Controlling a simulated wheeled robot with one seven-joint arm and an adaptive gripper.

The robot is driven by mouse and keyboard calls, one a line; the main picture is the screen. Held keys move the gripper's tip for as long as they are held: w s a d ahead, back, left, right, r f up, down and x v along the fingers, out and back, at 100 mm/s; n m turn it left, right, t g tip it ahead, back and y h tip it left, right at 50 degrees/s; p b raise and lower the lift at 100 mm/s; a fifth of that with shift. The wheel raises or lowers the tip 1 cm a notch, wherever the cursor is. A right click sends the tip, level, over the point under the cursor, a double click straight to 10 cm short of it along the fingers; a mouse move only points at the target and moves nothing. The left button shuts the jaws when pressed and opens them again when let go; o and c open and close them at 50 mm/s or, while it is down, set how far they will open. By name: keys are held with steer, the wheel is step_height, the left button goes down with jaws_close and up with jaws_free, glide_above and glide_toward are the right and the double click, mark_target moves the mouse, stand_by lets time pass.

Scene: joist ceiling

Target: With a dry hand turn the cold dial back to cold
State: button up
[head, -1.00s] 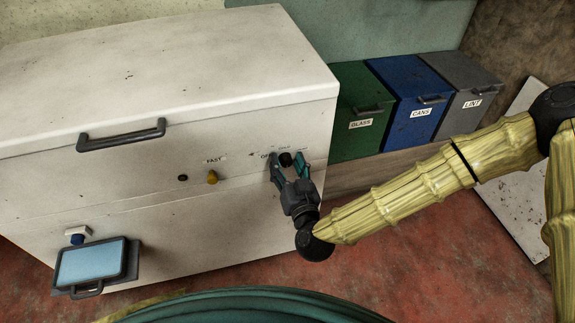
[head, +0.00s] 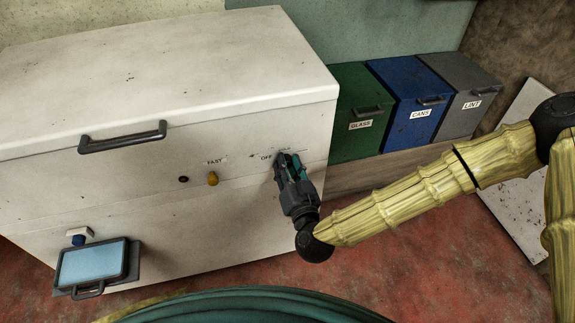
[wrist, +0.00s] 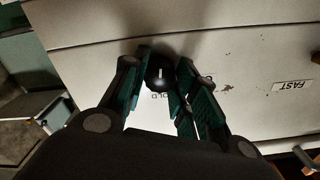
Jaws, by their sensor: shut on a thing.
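The cold dial is a small black knob with a white pointer line; it shows in the wrist view (wrist: 160,74) on the front of the white machine (head: 150,215). My gripper (head: 287,160) is at the right of that front, with its teal fingers shut on the dial. In the wrist view, my gripper's fingertips (wrist: 161,65) lie on either side of the knob. In the head view my fingers hide the dial. An "OFF" mark (head: 266,156) shows just left of my fingers. A partly hidden label lies beneath the knob in the wrist view.
A blue-filled tray (head: 92,264) juts out lower left. Green (head: 359,145), blue (head: 409,125) and grey (head: 452,122) bins stand right of the machine.

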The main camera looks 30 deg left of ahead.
steer(key=m+p, duration=0.1)
steer(key=m, duration=0.4)
steer(key=shift+m, duration=2.3)
steer(key=o, duration=1)
steer(key=v, duration=1.2)
